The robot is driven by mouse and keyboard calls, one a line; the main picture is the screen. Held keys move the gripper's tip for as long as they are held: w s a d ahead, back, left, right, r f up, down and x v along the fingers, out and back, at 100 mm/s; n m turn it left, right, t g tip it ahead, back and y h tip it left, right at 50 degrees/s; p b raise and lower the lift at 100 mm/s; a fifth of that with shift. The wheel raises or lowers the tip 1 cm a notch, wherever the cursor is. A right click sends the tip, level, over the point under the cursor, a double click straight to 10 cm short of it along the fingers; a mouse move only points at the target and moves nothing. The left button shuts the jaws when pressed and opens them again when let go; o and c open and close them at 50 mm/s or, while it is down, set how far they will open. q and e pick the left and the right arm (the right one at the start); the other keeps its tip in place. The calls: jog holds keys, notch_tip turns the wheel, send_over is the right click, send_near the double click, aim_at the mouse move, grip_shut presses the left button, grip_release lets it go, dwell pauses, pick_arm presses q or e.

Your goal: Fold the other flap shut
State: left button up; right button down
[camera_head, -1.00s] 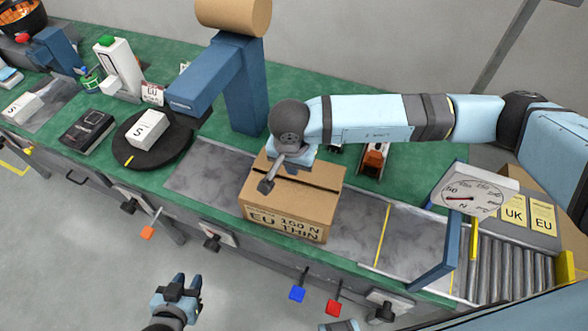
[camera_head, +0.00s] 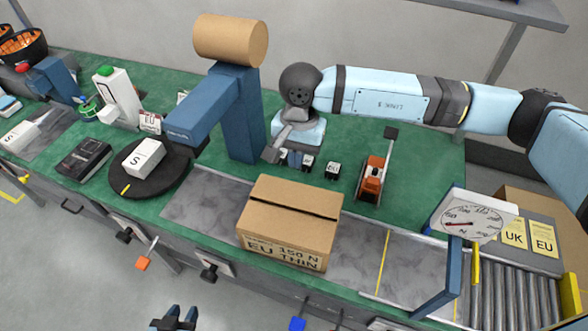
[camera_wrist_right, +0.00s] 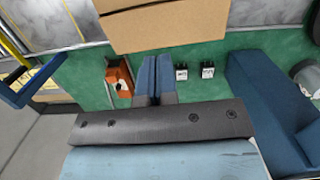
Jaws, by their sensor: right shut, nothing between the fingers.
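The cardboard box (camera_head: 287,228), printed "EU 150 N THIN", stands upright on the grey conveyor strip. Its top panels lie flat, with a narrow dark gap across the top; no flap stands up in view. It also shows at the top of the right wrist view (camera_wrist_right: 170,28). My right gripper (camera_head: 292,158) is behind the box, over the green bench, apart from it. In the right wrist view its two blue fingers (camera_wrist_right: 157,75) are together and empty. My left gripper (camera_head: 174,319) is at the bottom edge, partly cut off, with fingers apart and empty, away from the box.
A blue post with a cardboard roll (camera_head: 231,40) stands behind-left of the box. An orange tool (camera_head: 371,178) and small dark blocks (camera_head: 333,169) lie behind it. A dial panel (camera_head: 472,221) and rollers (camera_head: 505,295) are right. A black turntable (camera_head: 130,180) is left.

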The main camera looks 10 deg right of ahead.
aim_at(294, 205)
jog(key=f+p, duration=0.1)
jog(key=f, duration=0.3)
jog(key=s+f+p, duration=0.1)
jog(key=f, duration=0.3)
jog(key=a+f+p, duration=0.1)
jog(key=f, duration=0.2)
jog(key=shift+s+f, duration=0.25)
jog(key=shift+f, duration=0.6)
